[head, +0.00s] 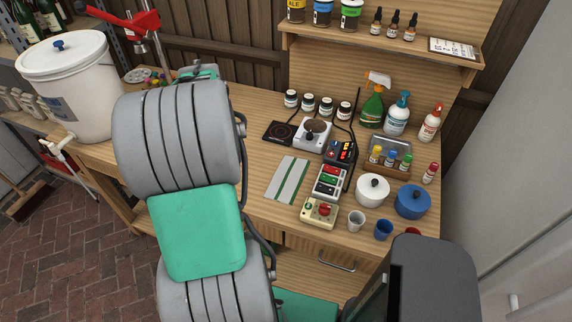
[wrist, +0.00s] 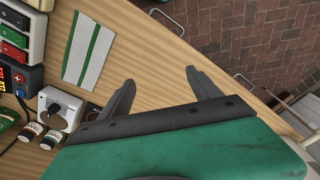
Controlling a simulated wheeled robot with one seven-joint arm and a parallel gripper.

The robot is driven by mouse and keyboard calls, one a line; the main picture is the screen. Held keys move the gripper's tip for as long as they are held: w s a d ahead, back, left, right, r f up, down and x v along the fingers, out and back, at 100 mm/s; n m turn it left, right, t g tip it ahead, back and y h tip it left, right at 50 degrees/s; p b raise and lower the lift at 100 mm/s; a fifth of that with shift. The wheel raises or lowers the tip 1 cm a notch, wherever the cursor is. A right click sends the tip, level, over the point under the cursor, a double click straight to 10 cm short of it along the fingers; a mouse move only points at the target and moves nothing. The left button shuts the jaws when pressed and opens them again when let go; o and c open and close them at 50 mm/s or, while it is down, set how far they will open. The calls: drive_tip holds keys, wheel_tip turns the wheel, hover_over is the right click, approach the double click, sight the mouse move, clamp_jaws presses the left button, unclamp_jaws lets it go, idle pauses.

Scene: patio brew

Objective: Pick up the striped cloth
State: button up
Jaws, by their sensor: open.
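The striped cloth (head: 288,178) lies flat on the wooden workbench in the head view, white-grey with green stripes. In the wrist view the cloth (wrist: 89,52) lies at the upper left, beyond and to the left of my fingertips. My gripper (wrist: 160,85) is open, its two dark fingers apart with only bench top visible between them. It is empty and apart from the cloth. In the head view my arm covers the left part of the bench and my gripper cannot be made out.
Right of the cloth stand a device with coloured switches (head: 329,182) and a beige box with a red knob (head: 319,212). Behind it are a black hot plate (head: 283,132) and a white stirrer (head: 313,135). A white pot (head: 372,190) and blue pot (head: 412,201) stand farther right.

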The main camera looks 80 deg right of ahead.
drive_tip(key=s+d+m+p, duration=0.1)
drive_tip(key=s+d+m, duration=0.1)
drive_tip(key=s+d, duration=0.5)
drive_tip(key=m+p, duration=0.1)
drive_tip(key=m, duration=0.1)
hover_over(288, 179)
wheel_tip(288, 179, down, 2)
drive_tip(key=shift+y, duration=0.4)
drive_tip(key=f+b, duration=0.6)
drive_tip(key=f, duration=0.4)
drive_tip(key=shift+d+f, duration=0.1)
drive_tip(key=shift+d, duration=0.1)
drive_tip(key=shift+a, duration=0.15)
drive_tip(key=c, duration=1.5)
drive_tip(key=shift+r, duration=0.25)
clamp_jaws()
wheel_tip(288, 179, up, 12)
drive_tip(key=p, duration=0.7)
drive_tip(key=shift+f, duration=0.2)
